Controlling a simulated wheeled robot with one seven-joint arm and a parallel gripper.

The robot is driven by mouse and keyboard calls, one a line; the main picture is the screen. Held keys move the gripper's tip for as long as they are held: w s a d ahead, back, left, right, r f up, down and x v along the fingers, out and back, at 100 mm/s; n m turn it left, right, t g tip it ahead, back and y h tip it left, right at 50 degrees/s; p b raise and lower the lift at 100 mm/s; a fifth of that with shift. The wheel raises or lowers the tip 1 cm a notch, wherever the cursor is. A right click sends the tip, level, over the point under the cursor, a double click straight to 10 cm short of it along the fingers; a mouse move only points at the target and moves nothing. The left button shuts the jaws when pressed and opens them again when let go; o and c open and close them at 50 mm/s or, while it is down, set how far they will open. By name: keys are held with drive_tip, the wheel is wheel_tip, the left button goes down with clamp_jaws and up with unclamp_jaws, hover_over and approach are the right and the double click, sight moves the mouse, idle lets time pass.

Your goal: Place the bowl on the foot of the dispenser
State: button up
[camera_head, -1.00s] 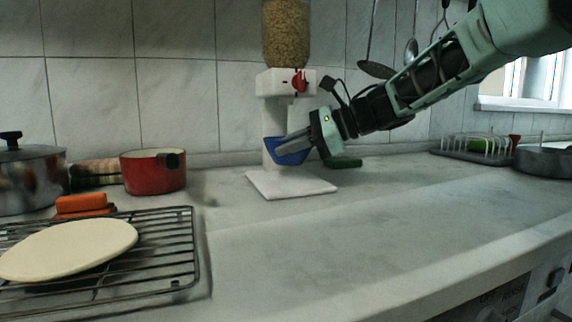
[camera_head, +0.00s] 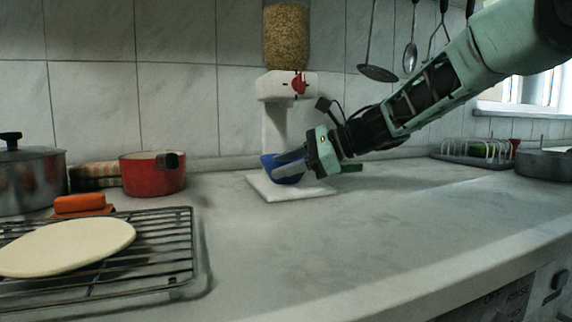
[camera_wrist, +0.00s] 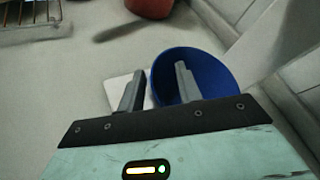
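The blue bowl (camera_head: 283,172) sits on the white foot (camera_head: 300,192) of the dispenser (camera_head: 290,86), under its spout, and looks upright. In the wrist view the bowl (camera_wrist: 214,70) is on the right, and a corner of the foot (camera_wrist: 118,92) shows left of it. My gripper (camera_head: 280,157) reaches in from the right at the bowl's rim. In the wrist view my gripper (camera_wrist: 158,70) has one finger inside the bowl and one outside, with a gap between them wider than the rim. The bowl's underside is hidden.
A red pot (camera_head: 153,174) stands left of the dispenser. A wire rack (camera_head: 180,245) with a pale flat disc (camera_head: 68,246) lies at front left. The counter right of the foot is clear.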

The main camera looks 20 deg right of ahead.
drive_tip(key=p+v, duration=0.2)
drive_tip(key=v, duration=1)
